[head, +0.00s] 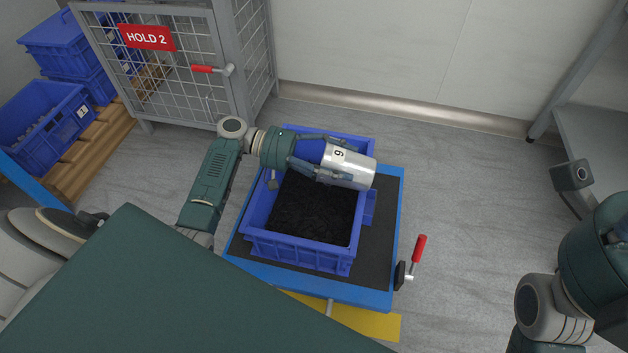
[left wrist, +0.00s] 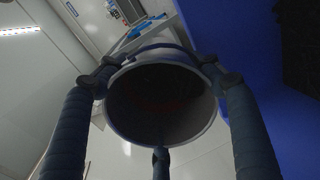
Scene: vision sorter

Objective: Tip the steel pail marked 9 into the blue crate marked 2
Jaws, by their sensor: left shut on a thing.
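The steel pail (head: 352,170), marked 9, is held on its side above the far part of the blue crate (head: 297,251). My left gripper (head: 335,160) is shut on the pail, its fingers around the pail wall. In the left wrist view the pail (left wrist: 160,54) has its round mouth facing the camera; the inside is dark, with a faint reddish patch, and I cannot tell if anything is left in it. The crate holds dark, loose-looking material (head: 312,208). No number shows on this crate. My right gripper is out of view; only arm links show at the right.
The crate stands on a blue-framed platform (head: 385,225) with a dark top and a red-handled lever (head: 418,249). A mesh cage marked HOLD 2 (head: 147,38) stands behind left. Other blue crates (head: 40,125) stand at far left. Floor right of the platform is clear.

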